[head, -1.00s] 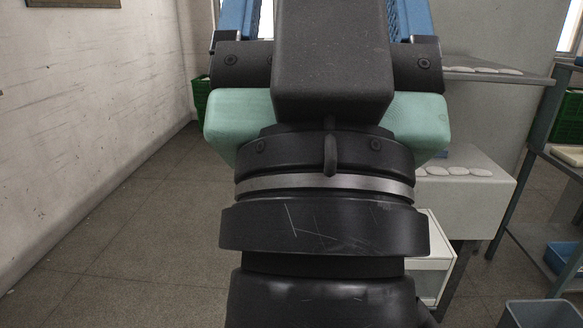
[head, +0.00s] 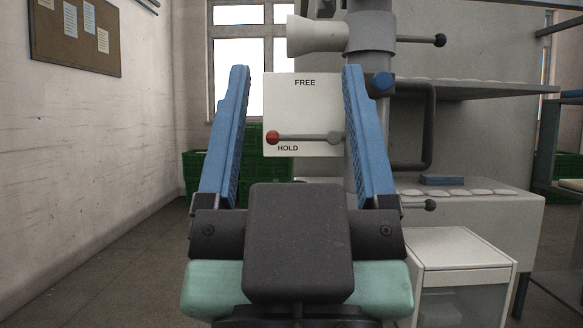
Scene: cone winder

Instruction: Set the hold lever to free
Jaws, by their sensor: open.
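The hold lever (head: 305,137) is a grey rod with a red knob (head: 272,138) at its left end and a grey pivot (head: 334,138) at its right. It lies level on a white plate (head: 290,95), just above the printed word HOLD. The word FREE is printed near the plate's top. My gripper (head: 297,80) is open and empty. Its two blue fingers frame the plate and lever in the head view, with the knob between them. How far the fingertips are from the plate I cannot tell.
A grey post (head: 370,60) carries the plate, with a black bent handle (head: 432,125) at its right. A pale cone (head: 317,36) sits above. A white cabinet (head: 460,255) stands at the lower right, and green crates (head: 215,170) behind. The floor at left is clear.

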